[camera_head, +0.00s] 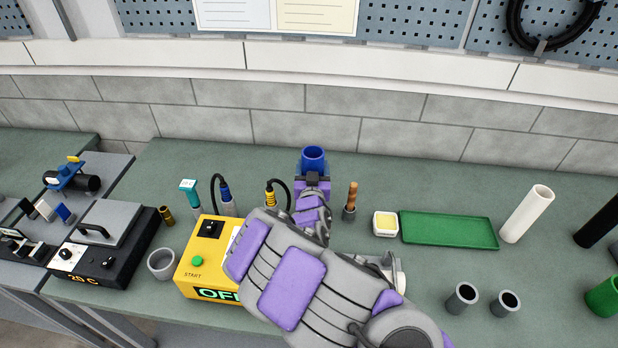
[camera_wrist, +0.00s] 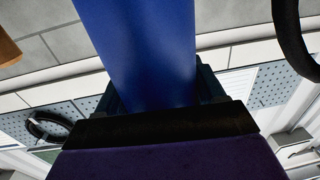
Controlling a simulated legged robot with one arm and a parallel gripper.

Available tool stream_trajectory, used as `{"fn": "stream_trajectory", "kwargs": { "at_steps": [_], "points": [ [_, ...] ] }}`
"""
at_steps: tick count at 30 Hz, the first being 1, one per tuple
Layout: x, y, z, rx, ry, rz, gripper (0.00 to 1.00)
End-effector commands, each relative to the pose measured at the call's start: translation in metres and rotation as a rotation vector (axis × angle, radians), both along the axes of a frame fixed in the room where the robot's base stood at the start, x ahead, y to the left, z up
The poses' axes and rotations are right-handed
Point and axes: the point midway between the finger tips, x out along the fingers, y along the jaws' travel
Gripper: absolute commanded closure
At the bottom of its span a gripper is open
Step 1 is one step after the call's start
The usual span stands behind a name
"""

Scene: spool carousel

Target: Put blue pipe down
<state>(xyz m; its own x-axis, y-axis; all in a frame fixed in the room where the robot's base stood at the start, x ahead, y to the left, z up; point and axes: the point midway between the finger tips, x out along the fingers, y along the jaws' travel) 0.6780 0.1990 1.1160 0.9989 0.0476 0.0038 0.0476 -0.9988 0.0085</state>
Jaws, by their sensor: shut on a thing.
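The blue pipe (camera_head: 313,156) shows in the head view as a short upright blue tube with an open top, near the back middle of the bench. My gripper (camera_head: 313,178) is shut on it from the front. In the wrist view the blue pipe (camera_wrist: 145,50) fills the upper middle, and the dark jaws of my gripper (camera_wrist: 160,110) lie around it. The pipe's lower end is hidden behind my gripper and arm, so I cannot tell whether it touches the bench.
A yellow box (camera_head: 205,262) stands left of my arm, with corded tools behind it. Grey cups (camera_head: 462,298) are at front right.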

Motion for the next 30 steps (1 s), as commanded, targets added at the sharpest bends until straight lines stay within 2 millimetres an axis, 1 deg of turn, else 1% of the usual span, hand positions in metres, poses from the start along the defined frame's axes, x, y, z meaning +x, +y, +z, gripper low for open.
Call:
{"fn": "stream_trajectory", "kwargs": {
  "at_steps": [2, 4, 9, 13, 16, 17, 24, 27, 30],
  "points": [
    [0.001, -0.002, -0.002, 0.000, 0.000, -0.003, 0.73],
    [0.001, -0.001, -0.010, -0.002, 0.002, -0.004, 0.73],
    [0.001, 0.010, -0.034, -0.011, 0.000, -0.001, 0.73],
    [0.000, 0.017, -0.038, -0.015, -0.002, 0.000, 0.73],
    [0.000, 0.015, -0.037, -0.014, -0.002, 0.000, 0.73],
    [0.000, 0.013, -0.037, -0.013, -0.002, -0.001, 0.30],
    [0.001, 0.001, -0.035, -0.003, 0.001, -0.003, 0.07],
    [0.000, 0.000, -0.035, -0.003, 0.001, -0.003, 0.06],
    [0.001, 0.004, -0.036, -0.006, 0.000, -0.003, 0.06]
  ]
}}
